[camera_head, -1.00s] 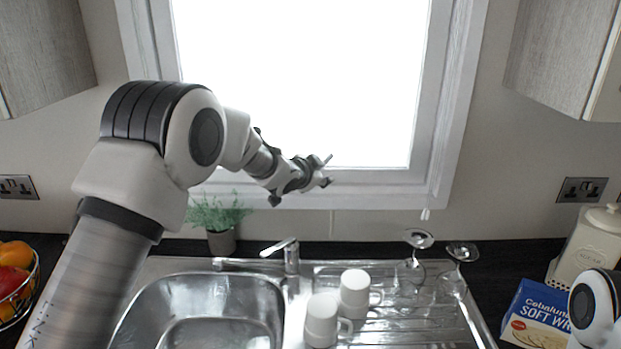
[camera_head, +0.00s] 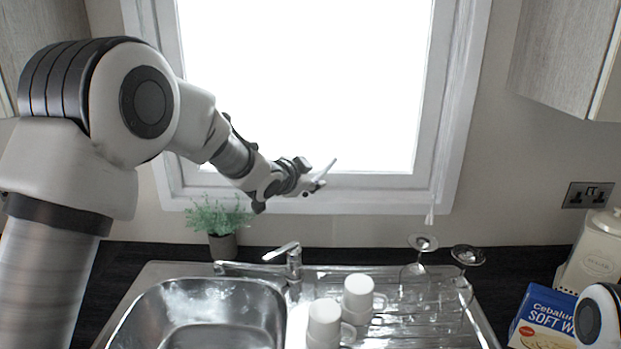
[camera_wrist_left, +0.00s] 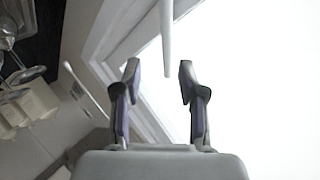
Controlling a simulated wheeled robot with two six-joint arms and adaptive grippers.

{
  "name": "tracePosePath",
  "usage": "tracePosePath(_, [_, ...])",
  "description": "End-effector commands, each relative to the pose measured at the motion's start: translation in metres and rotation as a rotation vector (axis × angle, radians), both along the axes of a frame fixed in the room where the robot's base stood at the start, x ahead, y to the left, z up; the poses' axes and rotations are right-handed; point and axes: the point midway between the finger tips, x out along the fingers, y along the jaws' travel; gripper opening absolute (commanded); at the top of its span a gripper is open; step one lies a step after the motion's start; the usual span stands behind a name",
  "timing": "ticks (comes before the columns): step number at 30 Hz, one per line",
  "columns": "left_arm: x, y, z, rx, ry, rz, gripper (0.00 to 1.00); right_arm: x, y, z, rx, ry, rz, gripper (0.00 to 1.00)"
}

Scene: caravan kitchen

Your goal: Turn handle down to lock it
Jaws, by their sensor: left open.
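The window handle (camera_head: 327,168) is a slim white lever at the bottom of the window frame, slanting up to the right in the head view. In the left wrist view the handle (camera_wrist_left: 167,38) is a pale bar coming down from the top edge, between the lines of the two fingers and beyond their tips. My left gripper (camera_head: 316,185) is at the handle's lower end, in front of the lower window frame. In the left wrist view the gripper (camera_wrist_left: 158,80) is open with nothing clamped. The handle's base is hidden behind the gripper. My right gripper is not visible.
Below are a steel sink (camera_head: 268,287) with a tap (camera_head: 293,262), white mugs (camera_head: 358,290) and upturned glasses (camera_head: 468,256). A potted plant (camera_head: 221,245) stands under the window. A blue box (camera_head: 541,318) and a canister (camera_head: 598,252) are at right.

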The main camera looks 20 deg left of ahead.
Motion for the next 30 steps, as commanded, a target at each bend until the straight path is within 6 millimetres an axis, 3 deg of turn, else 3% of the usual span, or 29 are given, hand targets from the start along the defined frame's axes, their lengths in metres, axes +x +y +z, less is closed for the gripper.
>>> tracePosePath(10, [-0.007,0.002,0.004,0.000,-0.001,0.001,0.41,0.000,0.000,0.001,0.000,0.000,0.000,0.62])
tracePosePath(21, [-0.084,0.016,0.037,-0.003,0.000,0.001,0.41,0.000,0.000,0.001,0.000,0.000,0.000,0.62])
tracePosePath(25, [-0.102,0.019,0.045,-0.002,0.000,0.001,0.41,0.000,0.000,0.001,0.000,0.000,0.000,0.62])
tracePosePath(30, [-0.108,0.020,0.047,0.001,0.001,-0.001,0.41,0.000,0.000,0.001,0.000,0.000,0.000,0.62])
